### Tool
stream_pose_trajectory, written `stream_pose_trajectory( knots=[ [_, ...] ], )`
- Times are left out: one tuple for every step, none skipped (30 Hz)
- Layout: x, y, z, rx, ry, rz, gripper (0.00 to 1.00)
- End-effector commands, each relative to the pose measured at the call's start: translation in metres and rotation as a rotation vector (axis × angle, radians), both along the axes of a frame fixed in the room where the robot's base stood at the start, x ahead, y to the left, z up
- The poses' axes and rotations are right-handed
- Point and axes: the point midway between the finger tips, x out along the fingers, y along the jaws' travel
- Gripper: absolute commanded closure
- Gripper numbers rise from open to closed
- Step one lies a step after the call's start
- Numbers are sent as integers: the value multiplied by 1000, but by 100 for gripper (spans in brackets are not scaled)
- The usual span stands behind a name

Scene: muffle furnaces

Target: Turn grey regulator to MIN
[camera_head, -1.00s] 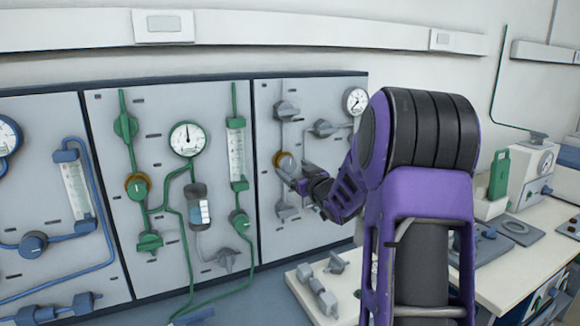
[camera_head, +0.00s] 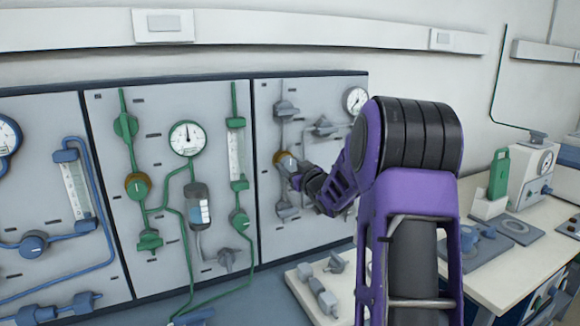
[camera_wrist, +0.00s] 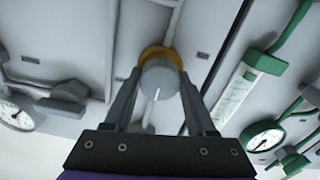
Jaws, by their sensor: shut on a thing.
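The grey regulator is a round grey knob (camera_wrist: 160,82) with a white pointer line, on a brass-yellow collar (camera_wrist: 158,54). In the wrist view its line runs nearly straight down the picture, leaning slightly. In the head view the regulator's yellow collar (camera_head: 283,157) shows on the right-hand panel, and the knob is mostly hidden by my gripper (camera_head: 294,172). My gripper (camera_wrist: 158,97) has one finger on each side of the knob and is shut on it. MIN and MAX marks cannot be read.
A grey valve (camera_head: 286,108) sits above the regulator and another (camera_head: 286,211) below it. A round gauge (camera_head: 355,100) is at the panel's upper right. Green piping with a gauge (camera_head: 187,138) fills the middle panel. A white bench (camera_head: 300,285) with grey fittings stands below.

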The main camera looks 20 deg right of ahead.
Motion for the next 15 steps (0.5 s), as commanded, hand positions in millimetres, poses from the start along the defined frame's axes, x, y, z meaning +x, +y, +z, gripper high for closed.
stream_pose_trajectory(
  knots=[
    [0,0,0,0,0,0,96],
    [0,0,0,0,0,0,99],
    [0,0,0,0,0,0,99],
    [0,0,0,-1,0,0,99],
    [0,0,0,-3,0,0,99],
    [0,0,-1,-6,0,0,99],
    [0,0,-1,-11,0,0,99],
    [0,0,-1,-16,-1,0,99],
    [0,0,-2,-26,-2,0,99],
    [0,0,-2,-35,-2,0,99],
    [0,0,-2,-45,-3,0,99],
    [0,0,-2,-60,-4,0,99],
    [0,1,-2,-75,-5,1,99],
    [0,1,-3,-91,-6,1,99],
    [0,1,-3,-114,-8,2,99]
  ],
)
